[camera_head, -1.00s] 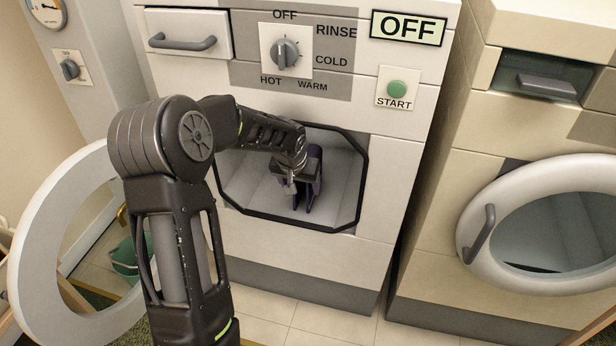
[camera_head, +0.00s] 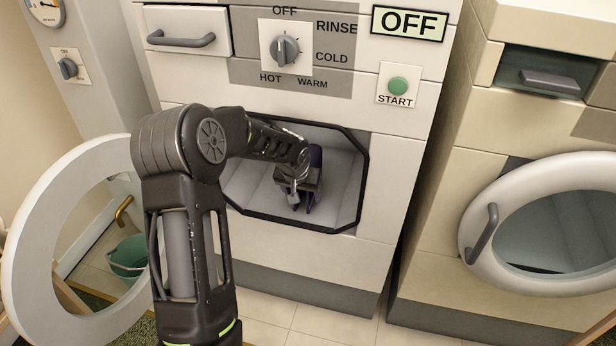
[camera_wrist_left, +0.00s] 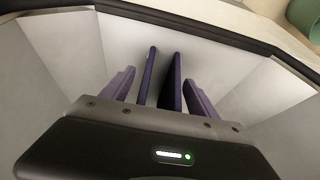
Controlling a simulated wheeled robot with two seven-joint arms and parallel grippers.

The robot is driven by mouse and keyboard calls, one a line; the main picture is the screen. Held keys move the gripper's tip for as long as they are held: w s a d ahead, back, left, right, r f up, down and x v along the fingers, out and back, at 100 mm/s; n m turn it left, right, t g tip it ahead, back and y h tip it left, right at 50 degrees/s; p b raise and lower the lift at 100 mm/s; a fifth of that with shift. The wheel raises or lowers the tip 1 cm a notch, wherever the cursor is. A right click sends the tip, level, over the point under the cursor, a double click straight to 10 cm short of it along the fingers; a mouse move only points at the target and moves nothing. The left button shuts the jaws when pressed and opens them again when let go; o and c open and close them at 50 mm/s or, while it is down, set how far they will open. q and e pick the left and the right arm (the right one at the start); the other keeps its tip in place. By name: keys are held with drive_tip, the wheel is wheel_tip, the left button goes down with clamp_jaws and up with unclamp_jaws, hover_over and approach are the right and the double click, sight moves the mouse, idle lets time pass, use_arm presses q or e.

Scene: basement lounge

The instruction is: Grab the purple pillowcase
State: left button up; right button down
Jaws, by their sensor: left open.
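My left gripper (camera_head: 302,200) is inside the open drum of the washer in the middle, pointing down into it. I cannot tell whether the fingers touch the cloth. My right gripper is not in view.
The drum opening (camera_head: 364,185) has a dark rim close around my forearm. The washer's round door (camera_head: 28,240) stands open at the left. A green bucket (camera_head: 127,258) is on the floor behind it. Another machine with a round door (camera_head: 475,250) stands at the right.

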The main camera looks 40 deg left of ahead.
use_arm(q)
drive_tip(key=shift+c, duration=0.2)
clamp_jaws()
idle(0.6)
drive_tip(key=shift+r, duration=0.2)
